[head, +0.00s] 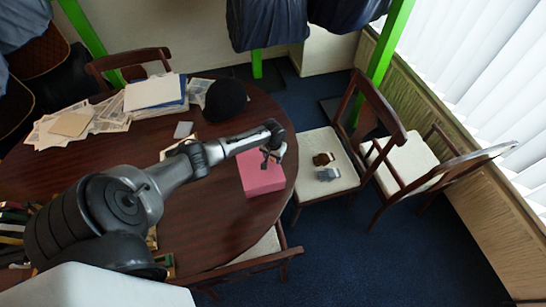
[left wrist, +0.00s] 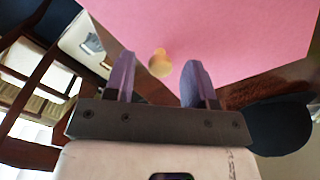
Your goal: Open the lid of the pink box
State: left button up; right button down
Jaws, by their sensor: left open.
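The pink box (head: 262,174) stands near the right edge of the round wooden table in the head view. Its lid looks closed. In the left wrist view, the pink surface (left wrist: 215,30) fills the top of the picture, and a small yellowish round knob (left wrist: 160,63) shows at its near edge. My left gripper (head: 270,155) is over the box. In the left wrist view its two fingers (left wrist: 158,85) are apart, with the knob between and beyond them, and nothing is held. I cannot tell whether the fingers touch the box. My right gripper is not in view.
A dark round hat-like object (head: 225,100) and a small grey card (head: 183,130) lie on the table (head: 215,230), with papers (head: 75,124) further left. A chair (head: 318,160) holding small items stands right of the table. Blue carpet is clear at front right.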

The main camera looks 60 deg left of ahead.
pick_arm(q)
jog(key=shift+f, duration=0.2)
jog(key=shift+c, duration=0.4)
grip_shut()
